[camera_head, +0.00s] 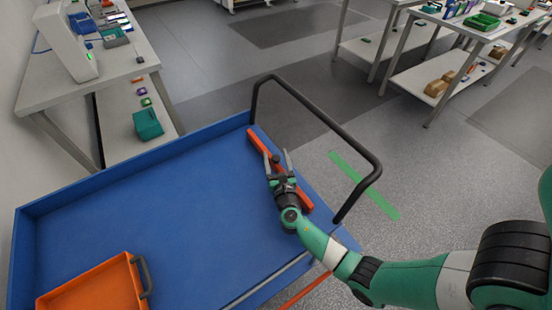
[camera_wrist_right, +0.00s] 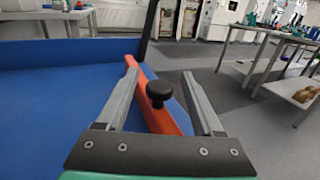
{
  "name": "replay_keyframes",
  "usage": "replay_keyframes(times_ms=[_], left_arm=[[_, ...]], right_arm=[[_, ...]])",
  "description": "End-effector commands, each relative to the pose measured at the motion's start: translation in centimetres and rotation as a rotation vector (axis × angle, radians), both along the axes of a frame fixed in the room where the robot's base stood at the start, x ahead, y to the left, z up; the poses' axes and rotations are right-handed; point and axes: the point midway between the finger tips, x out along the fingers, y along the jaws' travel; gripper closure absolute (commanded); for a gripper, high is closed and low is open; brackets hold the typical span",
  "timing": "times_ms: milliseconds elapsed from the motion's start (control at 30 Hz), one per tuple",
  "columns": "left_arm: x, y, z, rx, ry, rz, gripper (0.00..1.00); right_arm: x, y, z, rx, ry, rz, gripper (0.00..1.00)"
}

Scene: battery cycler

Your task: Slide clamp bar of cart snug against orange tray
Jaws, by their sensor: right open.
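The orange clamp bar (camera_head: 259,146) lies along the right end of the blue cart (camera_head: 150,205), near the black push handle. A black knob (camera_wrist_right: 159,91) stands on the bar in the right wrist view. The orange tray (camera_head: 95,288) sits at the cart's lower left, far from the bar, and is cut off by the picture's bottom edge. My right gripper (camera_head: 276,160) is open over the bar. In the right wrist view its two fingers stand on either side of the knob, with gaps visible. My left gripper is not in view.
The cart's black push handle (camera_head: 335,125) rises just beyond the bar. The orange tray has a dark handle (camera_head: 143,277) on its right side. The cart floor between bar and tray is bare. Benches with equipment (camera_head: 140,62) stand at upper left and upper right.

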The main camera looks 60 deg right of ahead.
Motion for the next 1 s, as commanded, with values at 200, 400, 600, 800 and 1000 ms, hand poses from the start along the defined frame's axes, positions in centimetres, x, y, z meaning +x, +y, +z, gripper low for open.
replay_keyframes(times_ms=[200,400,600,800,1000], left_arm=[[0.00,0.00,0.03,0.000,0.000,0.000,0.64],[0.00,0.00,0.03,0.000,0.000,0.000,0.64],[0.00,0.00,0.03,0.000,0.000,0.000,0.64],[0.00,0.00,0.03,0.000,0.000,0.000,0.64],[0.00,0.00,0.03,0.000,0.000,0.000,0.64]], right_arm=[[-0.02,0.02,0.03,0.001,-0.001,0.000,0.48],[-0.02,0.03,0.03,0.001,-0.001,-0.001,0.84],[-0.04,0.03,0.03,0.001,-0.001,-0.001,1.00],[-0.04,0.03,0.03,0.001,-0.001,-0.001,1.00],[-0.04,0.03,0.04,0.000,-0.001,-0.001,1.00]])
